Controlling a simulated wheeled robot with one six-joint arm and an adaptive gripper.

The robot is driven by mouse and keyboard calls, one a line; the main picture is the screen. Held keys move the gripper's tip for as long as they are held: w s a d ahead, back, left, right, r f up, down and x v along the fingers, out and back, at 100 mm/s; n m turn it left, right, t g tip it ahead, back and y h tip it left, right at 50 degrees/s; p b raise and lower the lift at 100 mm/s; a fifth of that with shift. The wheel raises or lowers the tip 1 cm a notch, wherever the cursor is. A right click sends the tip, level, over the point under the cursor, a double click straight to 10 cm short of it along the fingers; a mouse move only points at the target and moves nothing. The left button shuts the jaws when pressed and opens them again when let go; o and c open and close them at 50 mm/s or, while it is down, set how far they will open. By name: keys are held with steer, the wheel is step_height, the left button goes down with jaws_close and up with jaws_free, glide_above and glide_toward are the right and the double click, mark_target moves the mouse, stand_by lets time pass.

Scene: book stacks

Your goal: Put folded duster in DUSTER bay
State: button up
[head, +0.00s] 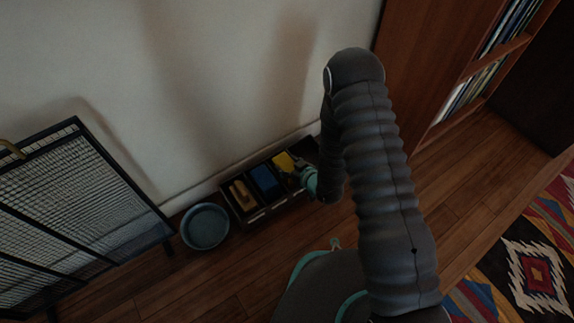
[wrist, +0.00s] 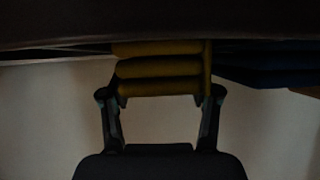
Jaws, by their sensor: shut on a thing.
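The folded duster (head: 283,161) is yellow and shows in the head view at the right part of the bay box, partly covered by my gripper (head: 297,172). In the wrist view the duster (wrist: 158,68) appears as stacked yellow folds between the two fingers of my gripper (wrist: 160,96), which is shut on it. The dark bay box (head: 256,218) stands on the floor along the wall. The duster is at or just over a bay right of the blue one; I cannot tell if it touches the bottom. No bay label is readable.
A blue item (head: 264,180) and a wooden-handled brush (head: 242,195) lie in the bays to the left. A blue-grey bowl (head: 204,227) stands left of the box. A black mesh screen (head: 75,200) is at far left, a wooden bookcase (head: 430,65) at right.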

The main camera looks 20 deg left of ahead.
steer(key=o, duration=1.3)
steer(key=shift+r, duration=0.15)
steer(key=p+v, duration=0.1)
steer(key=v, duration=1.1)
